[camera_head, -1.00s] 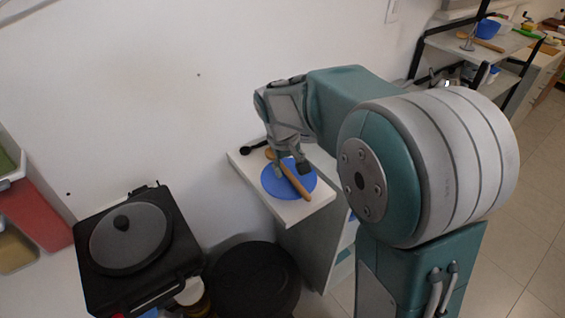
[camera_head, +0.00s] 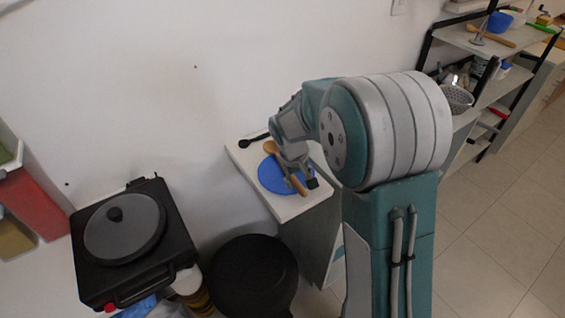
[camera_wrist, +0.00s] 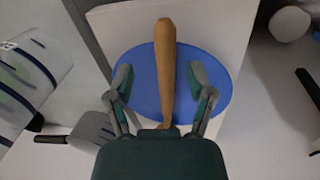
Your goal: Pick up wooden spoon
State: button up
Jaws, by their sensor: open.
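The wooden spoon (camera_head: 271,149) lies across a round blue plate (camera_head: 268,179) on a white cabinet top by the wall. Its bowl end shows at the upper left and its handle runs toward the lower right. My gripper (camera_head: 300,187) is over the plate, at the handle. In the wrist view the spoon's handle (camera_wrist: 166,70) runs between the two spread fingers of my gripper (camera_wrist: 160,85), with a gap on each side. The gripper is open and holds nothing. The spoon's bowl is hidden in the wrist view.
A black cooker with a round lid (camera_head: 125,229) and a round black bin (camera_head: 252,278) stand to the left and in front. A shelf rack (camera_head: 462,40) stands at the right.

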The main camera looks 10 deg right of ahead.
jog(key=shift+d+f, duration=0.25)
jog(key=shift+f, duration=0.75)
jog(key=shift+a+f, duration=0.1)
jog(key=shift+a, duration=0.5)
grip_shut()
jog(key=shift+d, duration=0.4)
jog(key=shift+a, duration=0.1)
